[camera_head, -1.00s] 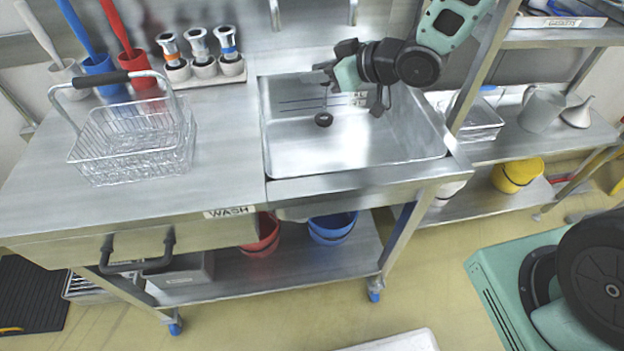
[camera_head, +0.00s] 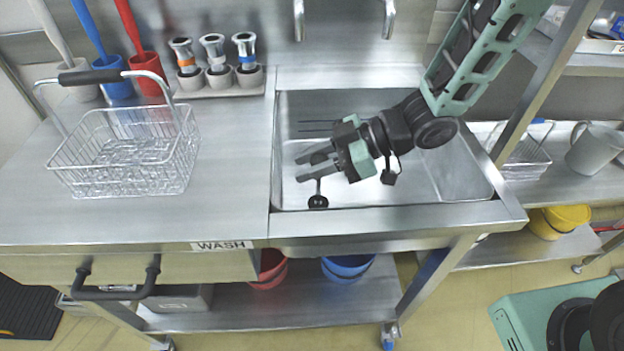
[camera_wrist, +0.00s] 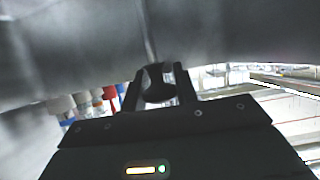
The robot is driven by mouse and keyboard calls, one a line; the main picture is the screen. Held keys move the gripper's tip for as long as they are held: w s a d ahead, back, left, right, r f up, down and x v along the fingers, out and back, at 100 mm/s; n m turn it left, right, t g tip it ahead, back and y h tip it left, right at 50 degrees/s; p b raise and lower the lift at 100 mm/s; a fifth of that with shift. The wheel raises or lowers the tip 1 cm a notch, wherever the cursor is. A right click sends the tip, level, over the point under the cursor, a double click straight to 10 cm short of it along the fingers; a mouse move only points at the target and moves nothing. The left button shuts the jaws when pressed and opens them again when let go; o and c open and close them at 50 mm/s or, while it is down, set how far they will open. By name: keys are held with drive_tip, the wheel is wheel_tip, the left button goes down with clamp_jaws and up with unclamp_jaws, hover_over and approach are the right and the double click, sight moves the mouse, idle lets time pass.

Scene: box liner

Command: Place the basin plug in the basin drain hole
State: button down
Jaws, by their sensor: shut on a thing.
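The basin plug (camera_head: 318,202) is a small black disc on a thin upright stem, inside the steel basin (camera_head: 440,165) near its front-left part. My gripper (camera_head: 311,166) is over the basin, shut on the plug's stem, with the disc hanging below the fingers. In the wrist view the dark round plug (camera_wrist: 158,88) shows between the two fingers. The basin drain hole cannot be made out in either view. I cannot tell whether the disc touches the basin floor.
The basin's front rim (camera_head: 390,222) runs close in front of the plug. A wire basket (camera_head: 125,160) stands on the counter to the left. Several brush and nozzle holders (camera_head: 215,80) line the back. A shelf post (camera_head: 535,85) stands to the right of my arm.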

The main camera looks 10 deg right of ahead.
sight(311, 203)
drive_tip(key=shift+f, duration=1.9)
drive_tip(key=c, duration=1.1)
unclamp_jaws()
